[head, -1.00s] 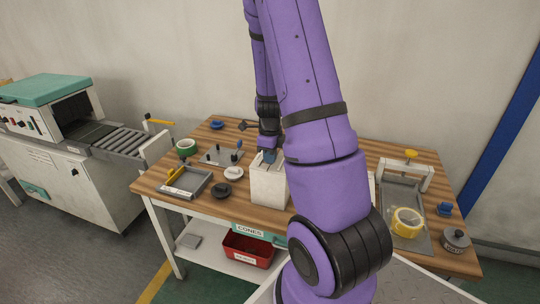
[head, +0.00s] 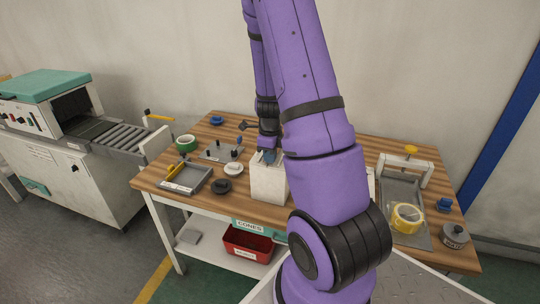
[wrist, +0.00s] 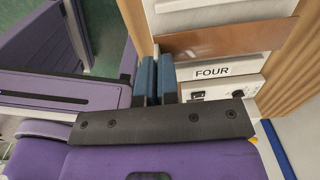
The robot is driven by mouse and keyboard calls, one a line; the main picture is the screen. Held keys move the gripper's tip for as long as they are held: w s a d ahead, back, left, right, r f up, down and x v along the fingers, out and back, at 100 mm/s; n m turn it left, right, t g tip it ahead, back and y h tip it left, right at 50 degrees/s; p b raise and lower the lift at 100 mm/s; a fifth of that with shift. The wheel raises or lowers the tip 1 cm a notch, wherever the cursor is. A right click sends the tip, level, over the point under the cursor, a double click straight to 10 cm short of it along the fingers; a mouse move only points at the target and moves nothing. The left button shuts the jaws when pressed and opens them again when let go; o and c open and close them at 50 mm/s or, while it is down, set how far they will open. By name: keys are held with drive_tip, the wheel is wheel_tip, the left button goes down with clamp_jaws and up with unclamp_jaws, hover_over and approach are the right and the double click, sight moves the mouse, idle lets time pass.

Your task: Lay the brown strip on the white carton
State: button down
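The white carton (head: 268,186) stands upright near the front middle of the wooden table. In the head view my arm hides much of this area, and I cannot make the strip out. My gripper (wrist: 159,57) points down at the carton's top, its two blue fingers close together with a narrow dark gap. It also shows in the head view (head: 269,157).
A grey tray (head: 186,181), a dark disc (head: 221,186) and a green tape roll (head: 186,143) lie left of the carton. A yellow tape roll (head: 407,218) sits on a grey plate at right. A red bin (head: 247,245) is on the shelf below.

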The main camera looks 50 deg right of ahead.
drive_tip(key=shift+f, duration=0.4)
idle(0.3)
drive_tip(key=c, duration=1)
unclamp_jaws()
drive_tip(key=shift+c, duration=0.2)
drive_tip(key=shift+r, duration=0.1)
drive_tip(key=shift+r, duration=3.4)
